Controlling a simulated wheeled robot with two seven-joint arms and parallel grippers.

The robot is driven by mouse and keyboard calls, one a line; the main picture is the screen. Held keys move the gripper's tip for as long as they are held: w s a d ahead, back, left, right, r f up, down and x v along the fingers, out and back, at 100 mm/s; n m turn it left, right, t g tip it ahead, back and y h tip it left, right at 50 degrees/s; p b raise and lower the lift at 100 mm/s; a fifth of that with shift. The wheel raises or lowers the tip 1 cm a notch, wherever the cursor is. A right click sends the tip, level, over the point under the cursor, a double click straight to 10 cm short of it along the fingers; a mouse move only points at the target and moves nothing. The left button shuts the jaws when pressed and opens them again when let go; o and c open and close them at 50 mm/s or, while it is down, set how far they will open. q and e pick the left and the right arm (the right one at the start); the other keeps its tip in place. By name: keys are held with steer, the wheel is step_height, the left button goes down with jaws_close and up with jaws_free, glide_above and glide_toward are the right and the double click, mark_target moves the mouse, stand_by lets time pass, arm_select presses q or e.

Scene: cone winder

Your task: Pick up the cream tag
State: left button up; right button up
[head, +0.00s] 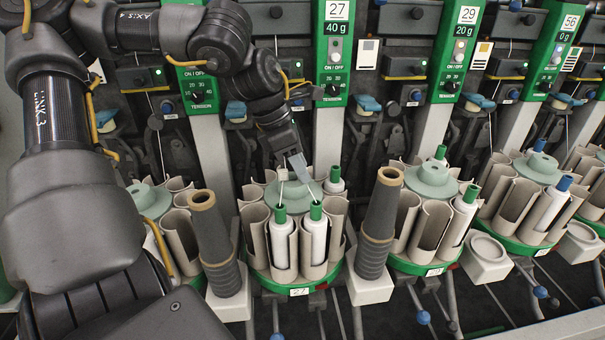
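I cannot single out a cream tag for certain. A pale card (367,54) is on the machine front right of the panel numbered 27. A card with a tan band (482,55) is beside panel 29, and another striped card (571,59) is by panel 56. My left gripper (299,170) points down over the round magazine (286,274) numbered 27, just above its green-tipped white bobbins (315,238). It is seen edge-on, so its opening is unclear, and no card shows in it. My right gripper is out of view.
Two tall dark cones (216,243) (378,224) flank the magazine. More magazines (431,210) (529,199) stand to the right. Green panels (334,45) with knobs and blue-topped parts (367,104) crowd the machine front. My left arm covers the picture's left side.

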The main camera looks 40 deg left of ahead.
arm_select(q)
steer(key=shift+c, duration=0.3)
jaws_close()
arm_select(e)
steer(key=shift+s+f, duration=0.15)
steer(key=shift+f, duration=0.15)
